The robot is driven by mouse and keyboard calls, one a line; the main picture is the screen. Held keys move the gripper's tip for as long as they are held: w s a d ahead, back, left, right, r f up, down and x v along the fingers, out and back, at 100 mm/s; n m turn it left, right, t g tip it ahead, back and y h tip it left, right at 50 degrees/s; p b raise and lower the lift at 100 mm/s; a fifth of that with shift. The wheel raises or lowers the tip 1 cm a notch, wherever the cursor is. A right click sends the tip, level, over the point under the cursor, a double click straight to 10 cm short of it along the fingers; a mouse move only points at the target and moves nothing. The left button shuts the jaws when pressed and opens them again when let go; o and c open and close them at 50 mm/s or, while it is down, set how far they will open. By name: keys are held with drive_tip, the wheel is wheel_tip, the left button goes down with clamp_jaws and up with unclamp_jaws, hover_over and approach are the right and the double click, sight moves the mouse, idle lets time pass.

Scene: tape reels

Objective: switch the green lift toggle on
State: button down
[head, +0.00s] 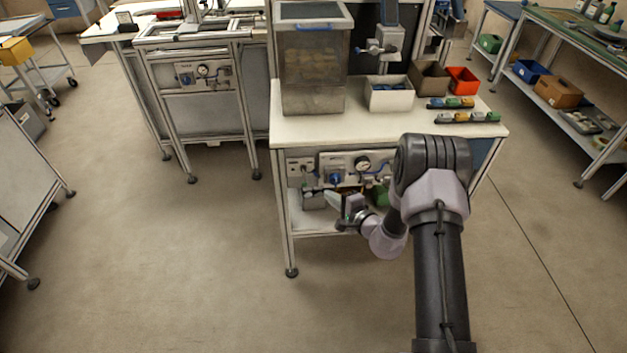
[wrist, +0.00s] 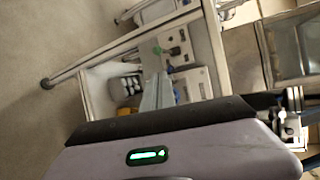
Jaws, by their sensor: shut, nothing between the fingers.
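A small green part (wrist: 157,49), which looks like the green toggle, shows on a pale control plate (wrist: 172,42) in the wrist view. Its on or off position is too small to tell. In the head view a small switch plate (head: 299,170) sits under the front of the white bench, but I cannot make out the green toggle there. My gripper (head: 333,199) is shut and empty, in front of and below the bench's control panel. In the wrist view its pale fingers (wrist: 158,90) point toward the panels, apart from the green part.
A panel with a gauge (head: 362,165) and a blue knob (head: 335,179) is right of the switch plate. The white bench top (head: 330,127) overhangs them and carries a clear hopper (head: 314,75) and bins.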

sight(304, 179)
drive_tip(key=b+x, duration=0.3)
drive_tip(key=x, duration=0.7)
drive_tip(key=shift+r, duration=0.15)
drive_tip(key=shift+s+r+g+p, duration=0.1)
drive_tip(key=shift+r+g+p, duration=0.05)
drive_tip(key=shift+g+p, duration=0.25)
